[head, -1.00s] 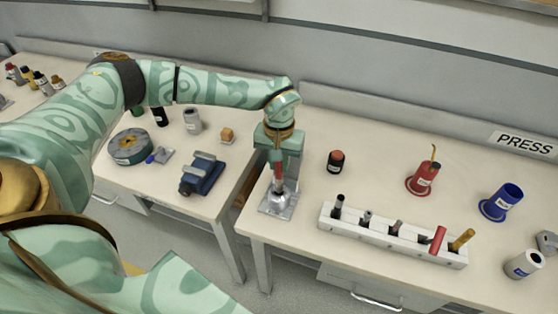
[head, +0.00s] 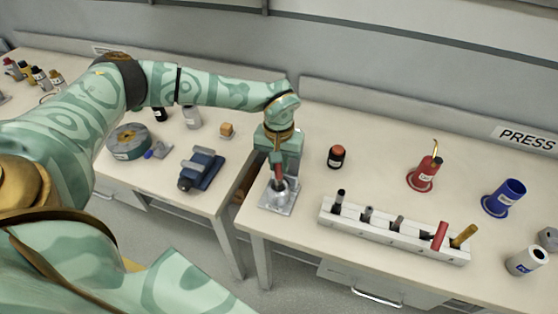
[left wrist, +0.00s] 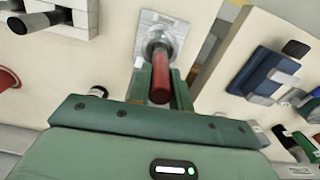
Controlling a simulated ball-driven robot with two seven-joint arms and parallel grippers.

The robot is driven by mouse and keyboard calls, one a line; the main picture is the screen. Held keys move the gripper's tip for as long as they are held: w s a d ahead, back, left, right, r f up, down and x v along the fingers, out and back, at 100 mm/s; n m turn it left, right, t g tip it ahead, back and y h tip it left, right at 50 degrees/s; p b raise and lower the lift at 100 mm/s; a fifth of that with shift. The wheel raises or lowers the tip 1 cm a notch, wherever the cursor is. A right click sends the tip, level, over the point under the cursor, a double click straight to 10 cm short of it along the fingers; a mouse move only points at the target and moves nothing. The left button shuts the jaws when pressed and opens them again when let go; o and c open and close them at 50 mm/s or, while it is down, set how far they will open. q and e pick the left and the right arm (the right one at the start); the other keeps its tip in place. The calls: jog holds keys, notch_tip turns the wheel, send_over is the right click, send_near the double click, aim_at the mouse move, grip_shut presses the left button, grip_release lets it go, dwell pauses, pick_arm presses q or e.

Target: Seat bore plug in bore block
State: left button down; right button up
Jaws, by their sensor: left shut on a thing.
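The bore plug (head: 278,172) shows as a red handle under my left gripper (head: 279,166). It stands about upright, with its lower end at the top of the bore block (head: 290,207), a grey metal plate with a round raised boss near the table's left edge. My left gripper is shut on the plug. In the left wrist view the red plug (left wrist: 160,80) lies between the fingers, in line with the boss of the bore block (left wrist: 150,22). The plug's lower end is hidden, so how deep it sits cannot be told. My right gripper is not in view.
A white rack (head: 350,229) with several pegs stands right of the block. A blue vise (head: 203,169) is on the left table, across a gap.

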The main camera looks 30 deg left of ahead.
pick_arm(q)
jog(key=shift+f+b, duration=0.65)
jog(key=shift+f, duration=0.75)
jog(key=c, duration=1.2)
grip_release()
notch_tip(320, 180, up, 16)
jog(key=p, duration=0.3)
jog(key=shift+r, duration=0.15)
